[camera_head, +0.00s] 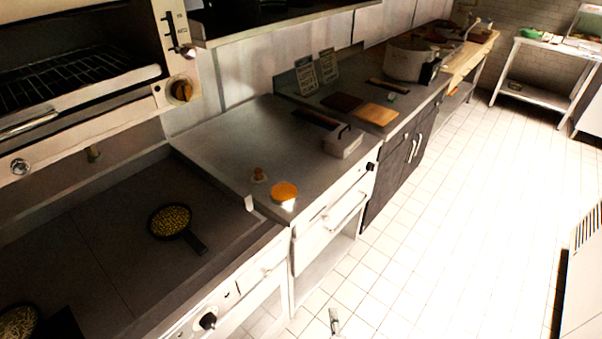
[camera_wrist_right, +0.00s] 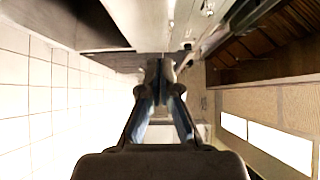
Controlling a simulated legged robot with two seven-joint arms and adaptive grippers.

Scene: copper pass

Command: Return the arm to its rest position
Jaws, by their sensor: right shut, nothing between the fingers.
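My right gripper shows at the bottom edge of the head view (camera_head: 335,322), only its tip in the picture, in front of the counter and over the tiled floor. In the right wrist view my right gripper (camera_wrist_right: 160,72) points straight ahead, with its fingers together and nothing between them. It appears clear of the counter. My left gripper is not in either view.
A dark pan with yellow contents (camera_head: 170,221) sits on the griddle at left. An orange disc (camera_head: 285,191), a small wooden-looking piece (camera_head: 259,175) and a white box (camera_head: 343,141) stand on the steel counter (camera_head: 225,140). The floor (camera_head: 440,220) at right is open.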

